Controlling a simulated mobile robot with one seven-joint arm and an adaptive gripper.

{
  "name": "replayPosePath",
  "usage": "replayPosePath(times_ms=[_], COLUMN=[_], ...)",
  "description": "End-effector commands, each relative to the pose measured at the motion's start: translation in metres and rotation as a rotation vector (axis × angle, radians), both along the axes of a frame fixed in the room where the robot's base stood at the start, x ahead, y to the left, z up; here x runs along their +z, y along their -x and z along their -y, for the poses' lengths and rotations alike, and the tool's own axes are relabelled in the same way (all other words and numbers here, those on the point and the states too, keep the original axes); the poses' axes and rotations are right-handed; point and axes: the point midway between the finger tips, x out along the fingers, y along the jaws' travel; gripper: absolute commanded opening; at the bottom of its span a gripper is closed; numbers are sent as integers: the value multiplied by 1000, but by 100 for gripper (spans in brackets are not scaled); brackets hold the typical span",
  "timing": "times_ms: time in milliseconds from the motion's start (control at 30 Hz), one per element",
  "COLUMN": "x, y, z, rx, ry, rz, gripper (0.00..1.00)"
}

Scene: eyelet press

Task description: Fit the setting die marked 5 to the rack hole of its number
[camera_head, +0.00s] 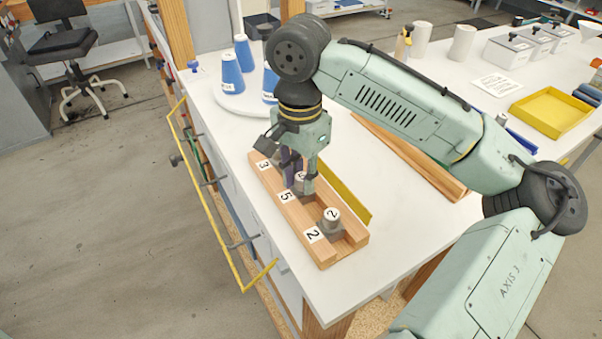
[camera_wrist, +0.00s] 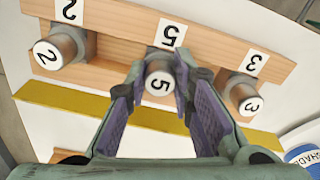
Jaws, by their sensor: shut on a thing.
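The wooden rack (camera_head: 322,254) lies on the white bench, with number labels 3, 5 and 2 along it. The setting die marked 5 (camera_wrist: 159,84) is a grey cylinder with a white top. My gripper (camera_wrist: 160,88) is shut on it, one finger on each side. The die is at the middle place of the rack, in line with the 5 label (camera_wrist: 170,33). In the head view my gripper (camera_head: 298,185) points down there and partly hides the die. I cannot tell whether the die's lower end is fully in the hole.
The die marked 2 (camera_head: 331,217) stands at the 2 label, and the die marked 3 (camera_wrist: 241,92) at the 3 label, both close beside my fingers' space. A yellow strip (camera_wrist: 125,111) runs along the rack. Blue cones (camera_head: 231,75) stand behind on a round white board.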

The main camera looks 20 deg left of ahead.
Motion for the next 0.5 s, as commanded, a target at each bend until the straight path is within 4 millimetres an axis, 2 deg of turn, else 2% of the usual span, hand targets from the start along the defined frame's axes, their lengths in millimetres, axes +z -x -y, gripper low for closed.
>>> replayPosePath(times_ms=[367,500], x=[0,0], y=[0,0], z=[0,0], rx=[0,0], ry=[0,0], rz=[0,0], gripper=[44,45])
